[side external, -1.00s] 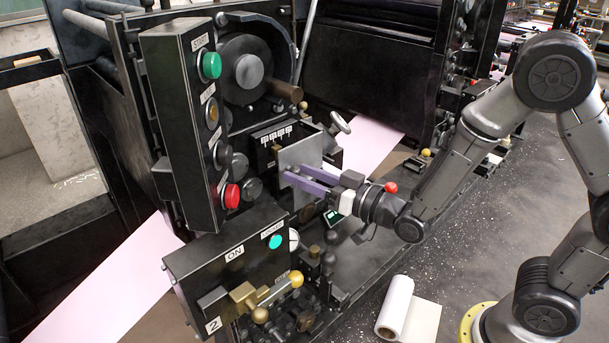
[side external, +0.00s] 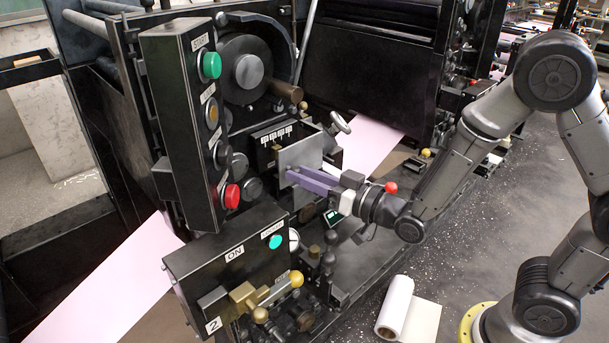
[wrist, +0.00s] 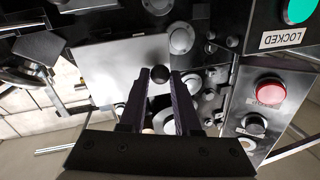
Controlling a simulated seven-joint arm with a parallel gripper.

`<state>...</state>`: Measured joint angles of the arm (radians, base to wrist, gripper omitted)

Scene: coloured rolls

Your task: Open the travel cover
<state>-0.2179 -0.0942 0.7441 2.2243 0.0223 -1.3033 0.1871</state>
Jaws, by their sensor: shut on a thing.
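The travel cover appears to be a flat grey plate (side external: 299,157) on the machine front, with its face visible in the side external view. In the wrist view the plate (wrist: 104,66) fills the upper left centre. My gripper (side external: 290,176), with purple fingers, reaches in from the right to the plate's lower part. In the wrist view, a dark round knob (wrist: 160,74) sits between the fingertips of my gripper (wrist: 160,78). The fingers are shut on this knob. In the side external view the fingers hide the knob.
A tall control box (side external: 180,125) with several coloured buttons stands left of the plate. A lower box (side external: 215,262) with a lever and yellow ball (side external: 296,279) juts out below. A white paper roll (side external: 395,307) lies on the floor.

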